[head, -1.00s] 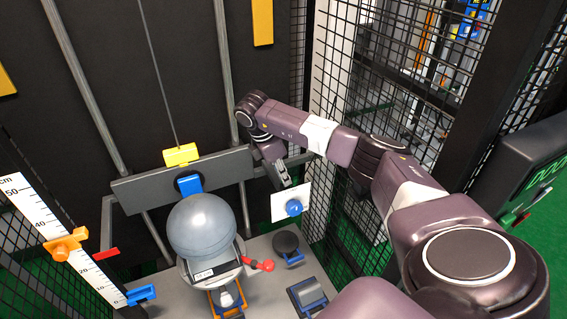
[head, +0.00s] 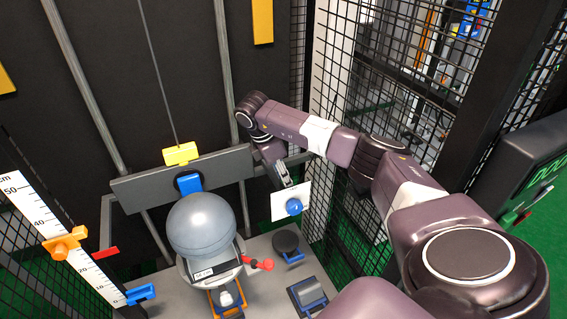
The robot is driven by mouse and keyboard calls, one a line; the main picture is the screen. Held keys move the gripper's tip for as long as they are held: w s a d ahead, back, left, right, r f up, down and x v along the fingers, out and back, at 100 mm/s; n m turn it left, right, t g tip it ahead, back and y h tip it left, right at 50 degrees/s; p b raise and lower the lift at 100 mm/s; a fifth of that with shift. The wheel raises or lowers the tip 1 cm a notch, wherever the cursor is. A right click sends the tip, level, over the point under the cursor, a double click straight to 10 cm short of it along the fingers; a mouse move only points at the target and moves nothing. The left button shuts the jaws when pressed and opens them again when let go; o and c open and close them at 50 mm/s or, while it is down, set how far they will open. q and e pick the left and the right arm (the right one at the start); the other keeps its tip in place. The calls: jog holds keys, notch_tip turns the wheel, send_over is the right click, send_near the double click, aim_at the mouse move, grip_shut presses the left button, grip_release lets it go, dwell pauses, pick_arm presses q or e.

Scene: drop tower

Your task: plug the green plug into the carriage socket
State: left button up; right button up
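The carriage looks to be the grey crossbar (head: 135,190) across the two upright rails, with a yellow block (head: 181,154) on top and a blue piece (head: 189,184) on its front. I cannot make out a socket on it. I see no green plug. My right gripper (head: 289,184) points down, right of the crossbar, at the upper edge of a white plate (head: 283,207) with a blue knob (head: 294,206). Its fingers are too small and dark to tell open from shut, or whether they touch the plate. My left gripper is out of view.
A grey ball (head: 201,226) sits in front of the crossbar above a grey table (head: 262,302). A red-ended lever (head: 262,264), a black round pad (head: 286,242) and a scale (head: 50,235) with an orange slider (head: 65,244) stand around it. Mesh fencing (head: 425,60) closes the right side.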

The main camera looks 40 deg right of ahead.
jog(key=shift+r, duration=0.15)
jog(key=v, duration=1.1)
jog(key=shift+a+r, duration=0.2)
jog(key=shift+r, duration=0.1)
